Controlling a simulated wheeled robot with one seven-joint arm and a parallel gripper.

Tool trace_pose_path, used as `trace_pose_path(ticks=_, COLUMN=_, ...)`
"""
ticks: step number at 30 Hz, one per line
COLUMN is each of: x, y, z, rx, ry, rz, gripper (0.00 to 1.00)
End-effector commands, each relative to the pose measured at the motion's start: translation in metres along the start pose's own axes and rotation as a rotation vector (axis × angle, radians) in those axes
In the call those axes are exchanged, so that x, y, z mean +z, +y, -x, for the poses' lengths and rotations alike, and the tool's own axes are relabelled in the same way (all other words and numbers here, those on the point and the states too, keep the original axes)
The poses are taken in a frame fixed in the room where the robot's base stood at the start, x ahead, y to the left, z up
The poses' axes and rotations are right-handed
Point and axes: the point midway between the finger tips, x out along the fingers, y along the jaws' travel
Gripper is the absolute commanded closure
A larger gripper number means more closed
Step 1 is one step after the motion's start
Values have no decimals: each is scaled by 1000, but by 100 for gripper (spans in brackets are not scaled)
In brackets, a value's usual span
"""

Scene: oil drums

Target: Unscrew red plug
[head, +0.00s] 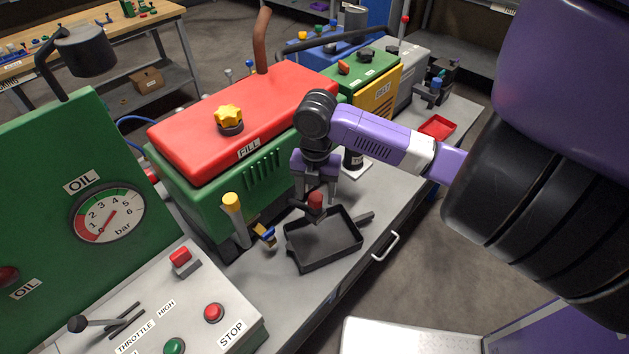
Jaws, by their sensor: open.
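The red plug (315,201) is a small red cap on a dark fitting, above the black drain tray (310,257) beside the green engine block. My gripper (316,198) points down from my purple arm. Its two dark fingers are open, one on each side of the red plug in this view. I cannot tell whether either finger touches it. The upper part of the plug is close under the gripper's palm. The black tray lies on the grey bench, with its rim visible.
The green block with a red FILL cover (275,95) and yellow knob (229,118) stands to the left. A yellow-capped post (235,217) is left of the tray. The control panel (165,315) is in front. The bench has a front handle (386,246).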

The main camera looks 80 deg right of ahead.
Motion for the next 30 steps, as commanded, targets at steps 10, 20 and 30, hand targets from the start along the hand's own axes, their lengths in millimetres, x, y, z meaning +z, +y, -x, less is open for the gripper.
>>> trace_pose_path(ticks=10, x=0, y=0, z=-21, rx=1, ry=0, rz=0, gripper=40)
trace_pose_path(ticks=20, x=0, y=0, z=-21, rx=1, ry=0, rz=0, gripper=67)
trace_pose_path(ticks=30, x=1, y=0, z=-23, rx=0, ry=-4, rz=44, gripper=100)
